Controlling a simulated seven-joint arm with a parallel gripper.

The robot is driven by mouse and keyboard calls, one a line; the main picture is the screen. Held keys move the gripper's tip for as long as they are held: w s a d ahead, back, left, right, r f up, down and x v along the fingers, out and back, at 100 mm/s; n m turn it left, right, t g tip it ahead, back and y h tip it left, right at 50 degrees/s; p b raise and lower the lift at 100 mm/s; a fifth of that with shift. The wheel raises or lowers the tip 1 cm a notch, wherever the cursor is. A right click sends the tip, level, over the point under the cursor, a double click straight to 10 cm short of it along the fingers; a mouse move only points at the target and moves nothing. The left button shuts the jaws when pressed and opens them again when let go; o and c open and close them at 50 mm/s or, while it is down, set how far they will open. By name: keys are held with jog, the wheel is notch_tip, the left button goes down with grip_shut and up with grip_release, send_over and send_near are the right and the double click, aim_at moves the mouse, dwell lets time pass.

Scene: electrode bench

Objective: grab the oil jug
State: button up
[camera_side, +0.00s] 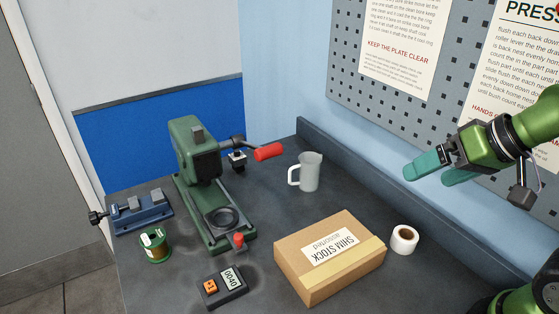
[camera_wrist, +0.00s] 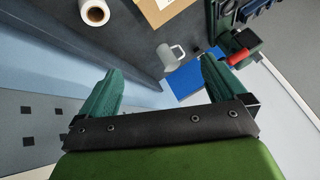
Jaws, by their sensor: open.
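The oil jug (camera_side: 311,172) is a pale grey, translucent jug with a white handle on its left side. It stands upright on the dark bench near the back wall edge, to the right of the green press. My gripper (camera_side: 427,174) is to the right of the jug and higher, in front of the pegboard wall. Its teal fingers are apart with nothing between them. In the wrist view the jug (camera_wrist: 166,56) lies beyond the fingertips, between their lines, and its handle points right. The wrist view also shows my open gripper (camera_wrist: 161,82).
A green press (camera_side: 198,160) with a red-tipped lever (camera_side: 268,152) stands left of the jug. A cardboard shim stock box (camera_side: 330,262) sits in front, with a white tape roll (camera_side: 404,240) beside it. The raised bench edge (camera_side: 375,167) runs behind the jug.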

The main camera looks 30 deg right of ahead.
jog(key=n+g, duration=0.3)
jog(key=n, duration=0.8)
send_over(304, 175)
jog(key=d, duration=0.3)
notch_tip(304, 175, down, 14)
jog(key=x, duration=0.5)
jog(key=shift+s+d+f, duration=0.15)
jog(key=shift+d+f, duration=0.15)
jog(key=shift+f, duration=0.15)
jog(key=c, duration=1.1)
